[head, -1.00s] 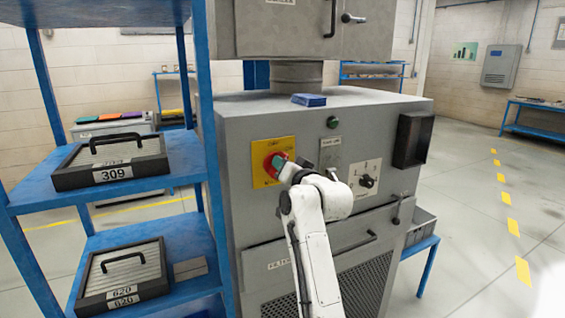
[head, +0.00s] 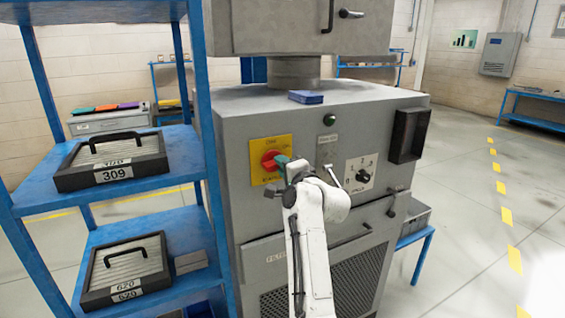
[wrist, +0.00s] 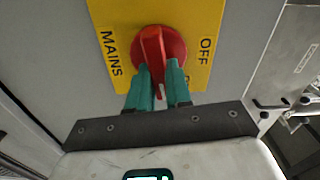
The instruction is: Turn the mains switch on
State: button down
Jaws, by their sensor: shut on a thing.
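The mains switch is a round red knob (head: 268,160) with a raised grip bar on a yellow plate (head: 259,179), on the front of a grey machine. In the wrist view the red knob (wrist: 150,42) shows between the words MAINS at left and OFF at right. My gripper (wrist: 161,78) has green fingers on both sides of the knob's grip bar and is shut on it. It reaches the knob from the right in the head view (head: 281,161).
Right of the switch are a green button (head: 330,119), a rotary selector (head: 362,174) and a black box (head: 408,135). A blue shelf rack (head: 205,115) with handled cases (head: 113,161) stands close at left. The floor at right is clear.

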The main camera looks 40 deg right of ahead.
jog(key=shift+w+m, duration=0.1)
jog(key=shift+m, duration=0.7)
jog(key=c, duration=1.3)
grip_release()
jog(key=shift+o, duration=1.3)
jog(key=shift+f, duration=0.1)
jog(key=b+v, duration=0.2)
jog(key=v, duration=0.8)
jog(key=shift+s, duration=0.4)
